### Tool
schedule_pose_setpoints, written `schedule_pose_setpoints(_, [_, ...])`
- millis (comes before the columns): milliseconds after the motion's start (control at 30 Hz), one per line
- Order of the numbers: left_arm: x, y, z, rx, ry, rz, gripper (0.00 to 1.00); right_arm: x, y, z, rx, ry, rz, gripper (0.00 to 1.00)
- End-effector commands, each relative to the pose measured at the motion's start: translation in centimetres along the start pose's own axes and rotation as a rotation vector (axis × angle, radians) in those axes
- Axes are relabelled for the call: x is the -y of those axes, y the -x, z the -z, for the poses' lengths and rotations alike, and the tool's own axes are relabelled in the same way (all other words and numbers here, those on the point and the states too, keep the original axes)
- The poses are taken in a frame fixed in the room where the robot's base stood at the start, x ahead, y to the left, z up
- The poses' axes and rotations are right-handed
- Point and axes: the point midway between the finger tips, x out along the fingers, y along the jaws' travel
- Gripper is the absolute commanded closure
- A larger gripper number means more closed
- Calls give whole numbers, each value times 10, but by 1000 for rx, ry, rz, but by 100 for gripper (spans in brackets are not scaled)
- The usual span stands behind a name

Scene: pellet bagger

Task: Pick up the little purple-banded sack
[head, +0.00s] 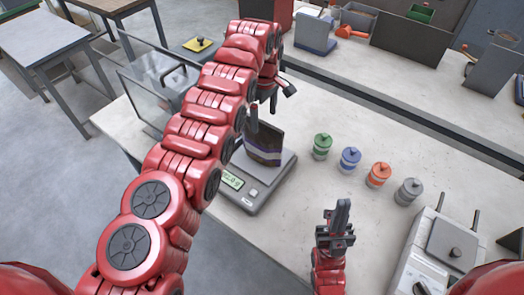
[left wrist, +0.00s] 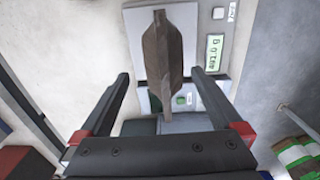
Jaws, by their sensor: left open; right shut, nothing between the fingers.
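The little sack (head: 265,137) is dark brown with a purple band near its lower part. It stands upright on the scale (head: 272,185), which has a green display. In the left wrist view I see the sack (left wrist: 162,50) from above as a narrow brown shape; its band does not show there. My left gripper (head: 271,104) is open above the sack, its fingers spread to either side of it in the left wrist view, with gaps on both sides. My right gripper (head: 341,212) is shut and empty, over the table to the right of the scale.
Green (head: 322,146), blue (head: 349,159), orange (head: 378,174) and grey (head: 408,191) lidded jars stand in a row right of the scale. A grey machine (head: 440,255) stands at the right front. A clear-panelled box (head: 150,95) is behind my left arm.

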Motion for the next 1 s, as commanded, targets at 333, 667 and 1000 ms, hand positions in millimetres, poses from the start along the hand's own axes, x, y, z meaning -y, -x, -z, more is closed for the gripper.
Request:
schedule_pose_setpoints(333, [1,-28,1,1,2,2,0,0,-3,0,0,0,0,100])
schedule_pose_setpoints(667, [6,-76,5,1,0,4,0,0,-3,0,0,0,0,100])
schedule_pose_setpoints(1000, [5,-78,6,0,1,1,14,0,-4,1,0,0,0,100])
